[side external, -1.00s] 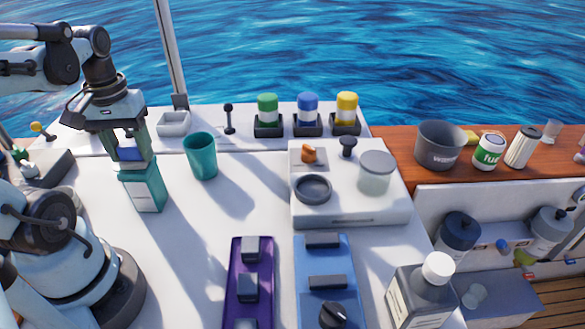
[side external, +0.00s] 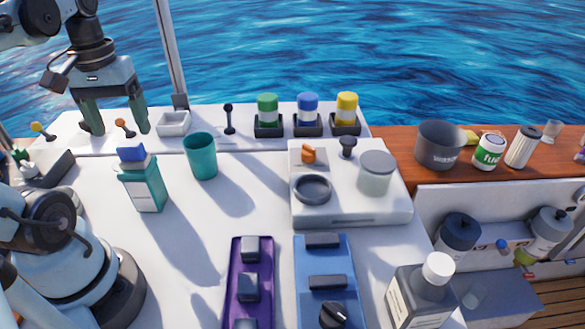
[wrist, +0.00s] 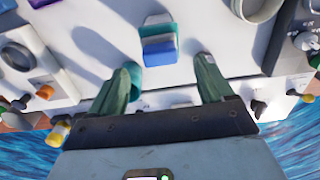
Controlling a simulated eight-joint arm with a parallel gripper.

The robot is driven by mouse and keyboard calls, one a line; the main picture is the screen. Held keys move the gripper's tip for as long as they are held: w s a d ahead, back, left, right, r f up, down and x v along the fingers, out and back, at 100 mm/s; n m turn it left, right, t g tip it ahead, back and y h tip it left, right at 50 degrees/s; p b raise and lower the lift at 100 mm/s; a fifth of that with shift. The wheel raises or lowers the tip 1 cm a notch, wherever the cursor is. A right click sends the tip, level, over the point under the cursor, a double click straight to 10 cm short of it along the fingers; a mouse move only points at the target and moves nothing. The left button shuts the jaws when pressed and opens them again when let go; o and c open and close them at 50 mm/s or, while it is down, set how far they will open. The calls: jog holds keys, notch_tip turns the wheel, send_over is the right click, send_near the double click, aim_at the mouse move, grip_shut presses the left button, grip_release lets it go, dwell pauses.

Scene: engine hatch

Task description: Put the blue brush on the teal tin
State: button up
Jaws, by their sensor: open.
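The blue brush (side external: 131,153) rests on top of the teal tin (side external: 146,188), which stands upright on the white deck at the left. In the wrist view the blue brush (wrist: 159,48) sits over the teal tin (wrist: 158,29), of which only a little shows. My gripper (side external: 115,132) is open and empty. It is above and behind the brush and tin, apart from both. In the wrist view my gripper's fingers (wrist: 165,78) are spread wide with nothing between them.
A teal cup (side external: 201,157) stands just right of the tin. A white tray (side external: 173,124) and a black lever (side external: 229,119) are behind it. A white stove-like unit (side external: 350,207) is further right, with purple (side external: 249,270) and blue (side external: 327,275) panels in front. Open white deck lies between.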

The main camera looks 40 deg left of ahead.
aim_at(128, 144)
notch_tip(128, 144, up, 6)
jog(key=w+d+f+m+t, duration=0.7)
jog(key=w+d+f+m, duration=0.2)
jog(key=d, duration=0.4)
jog(key=shift+w+d+f, duration=0.25)
jog(key=shift+w+f, duration=0.55)
jog(key=shift+w, duration=0.35)
